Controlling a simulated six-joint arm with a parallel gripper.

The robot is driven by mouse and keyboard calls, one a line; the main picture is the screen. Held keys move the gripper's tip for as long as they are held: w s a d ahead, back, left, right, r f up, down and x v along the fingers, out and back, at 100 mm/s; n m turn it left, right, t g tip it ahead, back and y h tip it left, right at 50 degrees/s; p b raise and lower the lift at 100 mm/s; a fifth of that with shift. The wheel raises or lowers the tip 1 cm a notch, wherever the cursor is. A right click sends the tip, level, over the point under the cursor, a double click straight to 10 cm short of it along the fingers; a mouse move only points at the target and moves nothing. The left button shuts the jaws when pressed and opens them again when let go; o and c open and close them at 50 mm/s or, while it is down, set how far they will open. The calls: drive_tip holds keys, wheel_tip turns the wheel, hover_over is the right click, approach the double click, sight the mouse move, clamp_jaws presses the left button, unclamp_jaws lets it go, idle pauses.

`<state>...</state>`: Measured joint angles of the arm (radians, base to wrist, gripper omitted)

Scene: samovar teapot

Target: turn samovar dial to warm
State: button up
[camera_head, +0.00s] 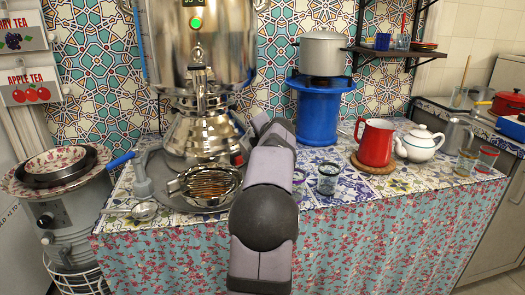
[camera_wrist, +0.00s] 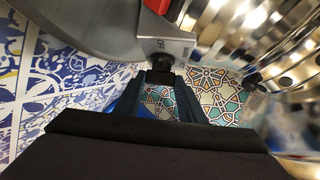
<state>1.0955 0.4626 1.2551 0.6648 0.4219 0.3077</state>
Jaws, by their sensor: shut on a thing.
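The samovar (camera_head: 200,45) is a large shiny metal urn on the left of the counter, with a small display (camera_head: 196,22) and a green light on its front. In the wrist view its curved metal body shows, blurred, at the right (camera_wrist: 275,50). A grey control box (camera_wrist: 165,40) with small markings carries a black dial knob (camera_wrist: 162,64). My gripper (camera_wrist: 161,78) is shut on this knob, one finger on each side. The dial setting is too small to read. In the head view my arm hides the gripper and the dial.
A metal strainer bowl (camera_head: 206,188) stands on a grey tray (camera_head: 160,170) left of my arm. A glass (camera_head: 328,178), a red pitcher (camera_head: 376,143) and a white teapot (camera_head: 418,144) stand to the right. A pot (camera_head: 323,52) sits on a blue stand (camera_head: 318,108) behind.

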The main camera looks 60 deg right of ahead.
drive_tip(key=shift+s+f+n+t+b, duration=0.1)
drive_tip(key=shift+f+n+t+b, duration=0.35)
drive_tip(key=shift+b, duration=2.05)
drive_tip(key=shift+s+f+n+t+b, duration=0.1)
drive_tip(key=shift+n+t+b, duration=0.5)
drive_tip(key=shift+b, duration=1.9)
drive_tip(key=shift+d+b, duration=0.1)
drive_tip(key=shift+b, duration=0.5)
drive_tip(key=shift+n+t+b, duration=0.45)
drive_tip(key=shift+t+b, duration=0.1)
drive_tip(key=shift+b, duration=0.4)
drive_tip(key=shift+n+b, duration=0.3)
drive_tip(key=shift+b, duration=0.45)
drive_tip(key=shift+r+n+t+b, duration=0.3)
drive_tip(key=shift+t+b, duration=0.2)
drive_tip(key=shift+b, duration=0.1)
drive_tip(key=o, duration=1)
drive_tip(key=shift+o, duration=0.2)
